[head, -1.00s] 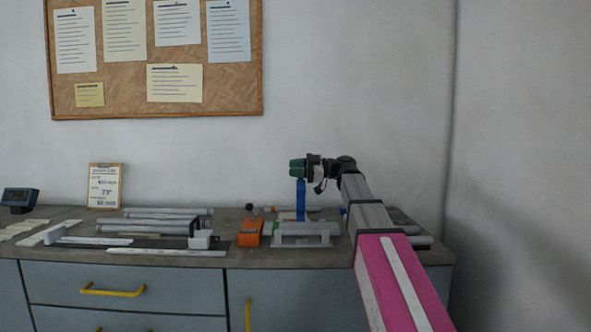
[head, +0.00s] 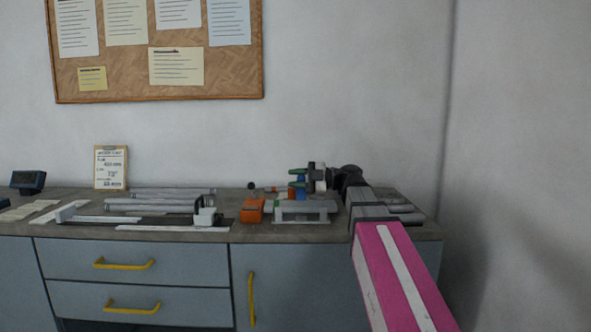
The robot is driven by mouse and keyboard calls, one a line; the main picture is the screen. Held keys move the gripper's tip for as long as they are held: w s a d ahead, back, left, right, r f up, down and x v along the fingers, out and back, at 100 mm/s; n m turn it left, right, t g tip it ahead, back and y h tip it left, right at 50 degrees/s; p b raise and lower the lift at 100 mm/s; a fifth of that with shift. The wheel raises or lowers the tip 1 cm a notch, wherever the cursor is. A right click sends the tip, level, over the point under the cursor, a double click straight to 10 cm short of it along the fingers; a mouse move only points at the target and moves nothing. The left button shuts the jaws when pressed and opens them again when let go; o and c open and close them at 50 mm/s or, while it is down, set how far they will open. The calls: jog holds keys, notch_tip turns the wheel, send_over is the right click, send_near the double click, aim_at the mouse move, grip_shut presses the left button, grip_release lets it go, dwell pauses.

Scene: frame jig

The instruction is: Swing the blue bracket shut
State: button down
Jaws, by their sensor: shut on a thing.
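My gripper (head: 299,177), with green fingers, is low over the counter at the right. The bracket sits behind the grey frame jig (head: 304,207). The jig and my gripper hide most of it, so I cannot tell its exact angle or whether it touches the jig.
An orange block (head: 252,210) stands just left of the jig. Grey bars (head: 160,206) and a clamp-like tool (head: 206,216) lie further left. A clipboard (head: 111,168) leans on the wall. Yellow-handled drawers (head: 130,263) are below the counter (head: 262,234).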

jog(key=shift+n, duration=0.7)
jog(key=shift+s+f, duration=0.6)
jog(key=shift+f, duration=0.25)
jog(key=shift+s+f, duration=0.6)
jog(key=shift+f, duration=0.25)
jog(key=c, duration=0.8)
grip_release()
jog(key=d, duration=1)
jog(key=shift+d, duration=0.4)
jog(key=shift+c, duration=0.5)
